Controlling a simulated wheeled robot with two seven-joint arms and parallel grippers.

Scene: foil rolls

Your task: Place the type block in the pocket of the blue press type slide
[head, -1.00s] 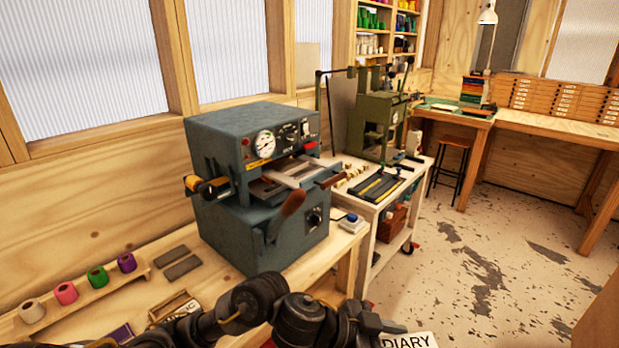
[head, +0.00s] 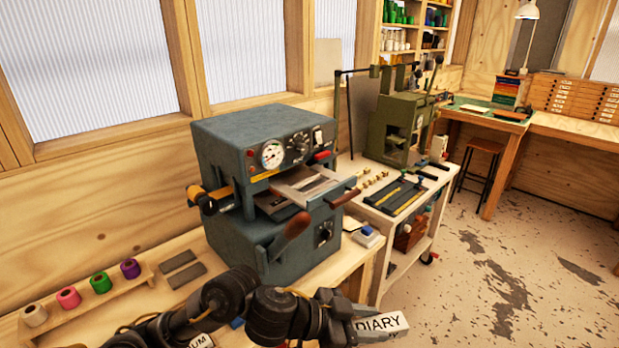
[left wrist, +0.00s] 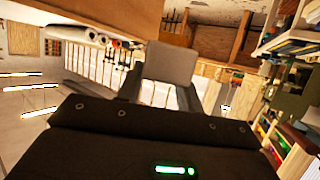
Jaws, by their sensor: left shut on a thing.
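My left gripper (head: 350,326) is shut on a type block (head: 382,325) whose pale face reads DIARY. The block is held clear of the bench, in front and to the right of the blue press. In the left wrist view the block (left wrist: 170,63) shows as a plain grey-brown face between the fingers. The blue press (head: 262,165) stands on the bench. Its type slide (head: 312,186) sticks out at the front as a pale metal tray with a dark opening; its pocket is too small to make out clearly. My right gripper is not in view.
Another type block (head: 200,342) ending in "UM" lies behind my arm. Foil rolls (head: 68,297) stand on a wooden rack at left, near two dark grey bars (head: 183,268). A brown-handled lever (head: 290,232) juts from the press front. A green press (head: 400,125) stands on a cart beyond.

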